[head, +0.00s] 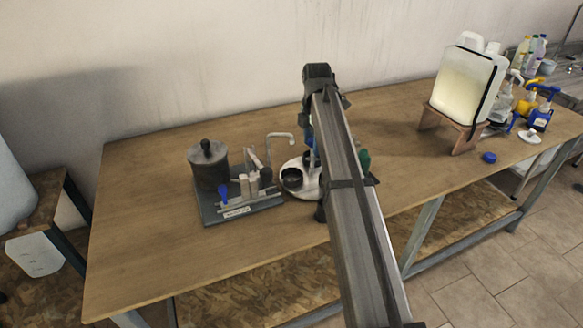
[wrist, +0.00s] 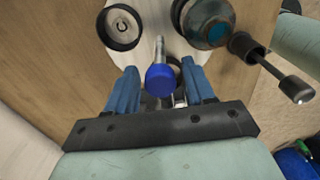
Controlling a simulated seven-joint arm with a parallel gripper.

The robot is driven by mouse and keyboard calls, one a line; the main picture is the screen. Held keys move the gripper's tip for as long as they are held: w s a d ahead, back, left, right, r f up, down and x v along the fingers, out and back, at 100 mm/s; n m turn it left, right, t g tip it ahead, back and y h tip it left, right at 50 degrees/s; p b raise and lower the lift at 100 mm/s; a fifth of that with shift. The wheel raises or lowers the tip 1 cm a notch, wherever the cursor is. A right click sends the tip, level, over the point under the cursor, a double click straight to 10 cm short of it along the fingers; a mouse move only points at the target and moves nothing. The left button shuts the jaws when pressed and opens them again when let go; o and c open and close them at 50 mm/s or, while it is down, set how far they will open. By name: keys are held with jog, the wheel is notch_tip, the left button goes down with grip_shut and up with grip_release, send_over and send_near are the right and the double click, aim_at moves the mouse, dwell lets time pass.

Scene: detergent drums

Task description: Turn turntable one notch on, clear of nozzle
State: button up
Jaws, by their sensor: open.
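The turntable (head: 310,183) is a white disc on the table, partly hidden behind my arm in the head view; it also shows in the wrist view (wrist: 150,18). A dark round cup (wrist: 121,27) marked "C" and a grey vessel with a teal centre (wrist: 207,22) stand on it. A thin metal peg with a blue round end (wrist: 160,78) sits between the blue fingers of my gripper (wrist: 160,68), which are spread apart around it. I cannot tell whether they touch it. A curved pale spout (head: 281,137), perhaps the nozzle, rises behind the disc.
Left of the disc, a dark grey base (head: 240,212) carries a lidded drum (head: 208,167) and small bottles. A black part with a rod (wrist: 272,66) juts out at right in the wrist view. A jug (head: 467,85) stands far right. The table's left part is bare.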

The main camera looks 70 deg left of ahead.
jog(key=shift+r, duration=3.2)
